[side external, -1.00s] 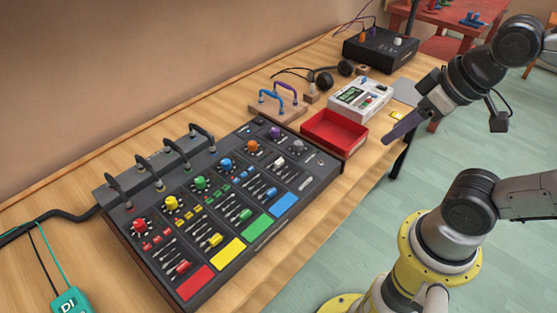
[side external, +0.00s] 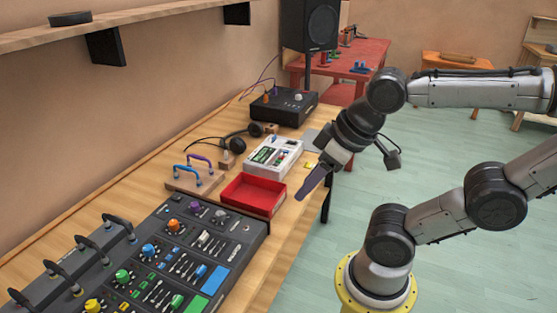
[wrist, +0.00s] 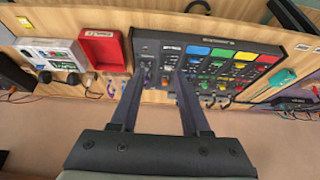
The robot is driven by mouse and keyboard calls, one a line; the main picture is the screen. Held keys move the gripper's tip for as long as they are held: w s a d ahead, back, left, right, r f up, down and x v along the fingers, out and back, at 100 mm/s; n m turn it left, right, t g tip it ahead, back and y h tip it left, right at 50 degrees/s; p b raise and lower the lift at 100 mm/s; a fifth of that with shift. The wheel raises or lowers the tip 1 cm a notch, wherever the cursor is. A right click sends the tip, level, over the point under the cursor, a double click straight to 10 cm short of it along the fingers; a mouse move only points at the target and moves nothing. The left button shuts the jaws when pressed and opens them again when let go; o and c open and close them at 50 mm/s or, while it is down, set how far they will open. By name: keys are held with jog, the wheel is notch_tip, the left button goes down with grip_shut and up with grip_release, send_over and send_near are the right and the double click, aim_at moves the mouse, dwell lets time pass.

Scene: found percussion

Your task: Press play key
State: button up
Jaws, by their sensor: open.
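A white device (side external: 273,157) with a dark-green display and small coloured keys lies on the wooden bench. It also shows at the upper left of the wrist view (wrist: 50,54). Its keys are too small to tell which is the play key. My gripper (side external: 300,196) points down and left, to the right of the red tray and in front of the device in the side view. In the wrist view my gripper (wrist: 157,78) is open and empty, its two dark fingers apart. The fingers appear over the mixer's edge there.
A red tray (side external: 254,194) stands beside the device. A black mixer (side external: 190,250) with coloured pads fills the near bench. Looped handles (side external: 196,173), headphones (side external: 238,141) and a black box (side external: 284,104) lie behind. A yellow piece (side external: 311,166) lies near my fingers.

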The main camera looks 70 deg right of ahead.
grip_shut()
dwell(1.7)
